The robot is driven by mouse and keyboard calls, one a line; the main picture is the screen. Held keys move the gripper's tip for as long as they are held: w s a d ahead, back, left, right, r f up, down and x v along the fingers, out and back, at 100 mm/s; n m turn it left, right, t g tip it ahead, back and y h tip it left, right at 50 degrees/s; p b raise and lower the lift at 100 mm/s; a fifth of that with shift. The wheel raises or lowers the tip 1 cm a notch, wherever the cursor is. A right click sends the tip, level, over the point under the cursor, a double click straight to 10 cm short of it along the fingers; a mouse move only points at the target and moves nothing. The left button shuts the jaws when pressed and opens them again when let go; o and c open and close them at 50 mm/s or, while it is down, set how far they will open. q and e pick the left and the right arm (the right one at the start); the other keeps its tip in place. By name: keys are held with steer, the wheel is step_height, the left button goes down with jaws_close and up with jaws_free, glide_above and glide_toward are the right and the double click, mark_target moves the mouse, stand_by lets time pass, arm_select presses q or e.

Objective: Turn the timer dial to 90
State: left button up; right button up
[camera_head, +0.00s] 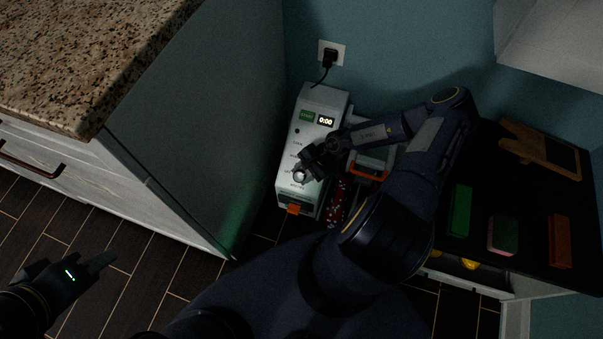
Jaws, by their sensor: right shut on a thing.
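My left gripper (97,266) is over the floor at the lower left, far from the timer. Its fingers are partly seen, and I cannot tell how far they are apart.
A granite-topped cabinet (190,130) stands close on the timer's left. A wall socket (331,53) with a plug is above. On the right, a black surface (480,190) holds a green block (460,210), a pink-green sponge (503,235), a brown block (559,241) and a wooden-framed board (540,150).

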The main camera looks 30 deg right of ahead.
steer(key=shift+s+d+f+m+t+b, duration=0.15)
steer(key=shift+m+t+b, duration=0.1)
steer(key=shift+m+t, duration=0.2)
steer(key=shift+s+a+f+m+t+b, duration=0.1)
steer(key=shift+m+t+b, duration=0.15)
steer(key=shift+m+t, duration=0.15)
steer(key=shift+r+t+p, duration=0.2)
steer(key=shift+t+p, duration=0.15)
steer(key=m+t+p, duration=0.1)
steer(key=p, duration=0.2)
steer(key=m+t+p, duration=0.1)
steer(key=p, duration=0.3)
steer(key=m+t+p, duration=0.1)
steer(key=p, duration=0.2)
steer(key=shift+s+r, duration=0.15)
steer(key=shift+s, duration=0.1)
steer(key=shift+f+m+t+p, duration=0.35)
steer(key=shift+m+t+p, duration=0.65)
steer(key=shift+p, duration=0.1)
steer(key=shift+s, duration=0.1)
steer(key=o, duration=1)
